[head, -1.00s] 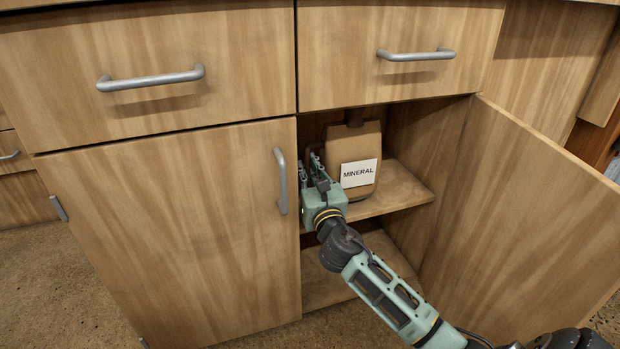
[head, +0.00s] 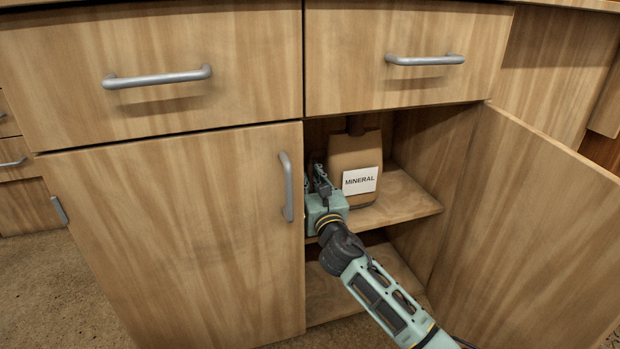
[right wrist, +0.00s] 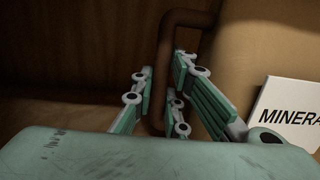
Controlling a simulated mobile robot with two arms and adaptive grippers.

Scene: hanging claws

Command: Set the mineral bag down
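The mineral bag (head: 352,150) is tan, with a white label reading MINERAL, and stands upright in the open cabinet compartment. It is over the upper shelf (head: 405,199); I cannot tell whether its base bears fully on the shelf. My right gripper (head: 320,176) is at the bag's left side. In the right wrist view the bag (right wrist: 262,50) is at the right, and its brown loop handle (right wrist: 163,60) passes between the fingers of my right gripper (right wrist: 163,85), which appear closed around it. My left gripper is not in view.
A closed door (head: 180,230) is just left of my right gripper, and an open door (head: 540,220) stands at the right. Two closed drawers are above. The upper shelf is bare right of the bag. A lower compartment (head: 325,292) lies beneath.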

